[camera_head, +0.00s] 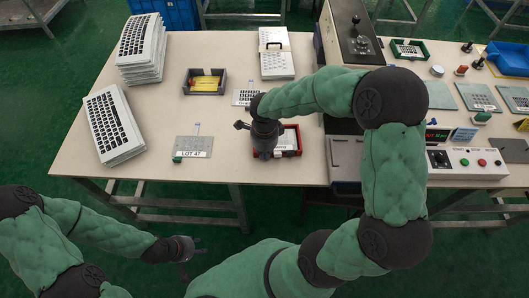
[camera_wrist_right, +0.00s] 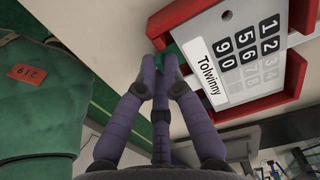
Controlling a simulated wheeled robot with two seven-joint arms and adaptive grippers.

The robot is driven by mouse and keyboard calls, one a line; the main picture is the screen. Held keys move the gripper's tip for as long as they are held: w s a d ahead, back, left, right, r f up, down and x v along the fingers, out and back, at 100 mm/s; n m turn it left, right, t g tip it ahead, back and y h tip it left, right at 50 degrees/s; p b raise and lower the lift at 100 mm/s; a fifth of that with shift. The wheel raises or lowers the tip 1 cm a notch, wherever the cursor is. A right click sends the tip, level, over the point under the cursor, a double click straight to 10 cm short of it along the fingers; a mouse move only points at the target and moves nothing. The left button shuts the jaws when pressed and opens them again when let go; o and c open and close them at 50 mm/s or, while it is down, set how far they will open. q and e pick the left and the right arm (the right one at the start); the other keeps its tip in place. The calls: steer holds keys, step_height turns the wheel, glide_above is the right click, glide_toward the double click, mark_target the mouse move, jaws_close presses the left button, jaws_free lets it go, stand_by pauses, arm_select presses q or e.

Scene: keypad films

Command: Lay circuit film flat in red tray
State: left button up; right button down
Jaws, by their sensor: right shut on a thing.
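The red tray (camera_head: 299,153) stands near the front edge of the table. A white keypad panel marked "Tolwinny" lies in it and fills much of the right wrist view (camera_wrist_right: 239,56). My right gripper (camera_head: 265,150) is over the tray's left side. In the right wrist view its fingers (camera_wrist_right: 160,58) are drawn together at the tray's red end wall (camera_wrist_right: 162,28), seemingly shut on it. A thin grey sheet with a tail (camera_head: 193,142), marked LOT 47, lies flat to the left. A sheet with dark squares (camera_head: 244,97) lies behind the tray. My left gripper (camera_head: 186,252) is open and empty, below the table edge.
Stacks of white keypads (camera_head: 142,48) (camera_head: 112,125) stand at the left. A dark tray with yellow contents (camera_head: 205,82) and a white keypad unit (camera_head: 276,60) are behind. A control box with buttons (camera_head: 465,162) is at the right. The table's middle left (camera_head: 175,110) is clear.

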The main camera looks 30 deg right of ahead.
steer(key=shift+f+b, duration=0.35)
steer(key=shift+b, duration=0.05)
stand_by(0.4)
steer(key=c, duration=1.3)
jaws_free()
step_height(320, 180, up, 12)
steer(key=shift+r, duration=0.1)
steer(key=shift+s, duration=0.1)
